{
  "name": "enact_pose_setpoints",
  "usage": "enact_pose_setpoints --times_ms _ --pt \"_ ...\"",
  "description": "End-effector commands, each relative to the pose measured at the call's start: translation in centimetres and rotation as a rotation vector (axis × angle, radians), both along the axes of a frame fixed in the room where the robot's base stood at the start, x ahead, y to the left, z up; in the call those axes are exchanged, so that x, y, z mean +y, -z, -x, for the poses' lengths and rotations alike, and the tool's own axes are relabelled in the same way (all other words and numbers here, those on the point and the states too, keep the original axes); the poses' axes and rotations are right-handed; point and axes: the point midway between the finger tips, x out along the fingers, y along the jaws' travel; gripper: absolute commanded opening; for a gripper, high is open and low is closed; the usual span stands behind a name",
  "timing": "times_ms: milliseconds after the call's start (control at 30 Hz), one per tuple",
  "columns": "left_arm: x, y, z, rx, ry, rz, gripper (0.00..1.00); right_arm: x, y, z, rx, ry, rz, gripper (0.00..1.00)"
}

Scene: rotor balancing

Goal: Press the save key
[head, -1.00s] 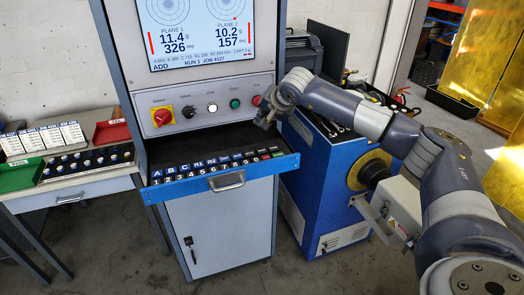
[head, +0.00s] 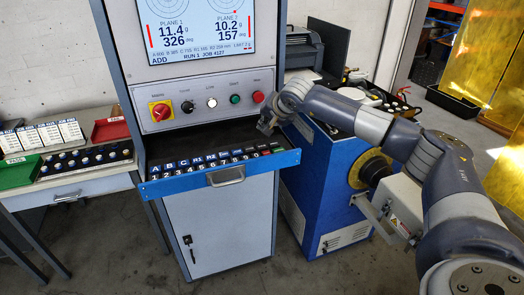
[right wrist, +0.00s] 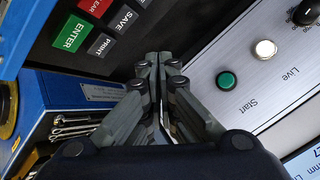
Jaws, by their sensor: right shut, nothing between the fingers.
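The save key (right wrist: 126,16) is a black key with white "SAVE" lettering at the top of the right wrist view. My left gripper is not in view.
The keys lie in a blue-fronted drawer (head: 200,183) below a panel with knobs, buttons and a red-yellow main switch (head: 160,111). A screen (head: 197,30) stands above. A blue machine (head: 325,190) is on the right, a side table with trays (head: 70,190) on the left.

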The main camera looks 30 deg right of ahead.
Motion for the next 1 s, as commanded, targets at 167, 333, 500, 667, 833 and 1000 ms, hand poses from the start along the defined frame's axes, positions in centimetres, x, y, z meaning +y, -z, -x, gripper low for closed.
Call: enact_pose_setpoints --times_ms 167,333,500,667,833,1000 --pt "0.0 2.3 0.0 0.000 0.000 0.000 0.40 0.0 3.3 0.0 0.002 0.001 0.000 0.00" --pt "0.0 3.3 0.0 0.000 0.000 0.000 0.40 0.0 4.5 0.0 0.000 0.001 0.001 0.00" --pt "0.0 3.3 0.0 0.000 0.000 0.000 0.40 0.0 4.6 0.0 -0.001 0.001 0.001 0.00" --pt "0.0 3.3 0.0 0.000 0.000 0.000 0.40 0.0 4.5 0.0 -0.001 0.001 0.001 0.00" --pt "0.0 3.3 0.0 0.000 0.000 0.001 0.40 0.0 4.5 0.0 -0.001 0.001 0.001 0.00" --pt "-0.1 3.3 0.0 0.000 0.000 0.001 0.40 0.0 4.5 0.0 -0.001 0.001 0.001 0.00"
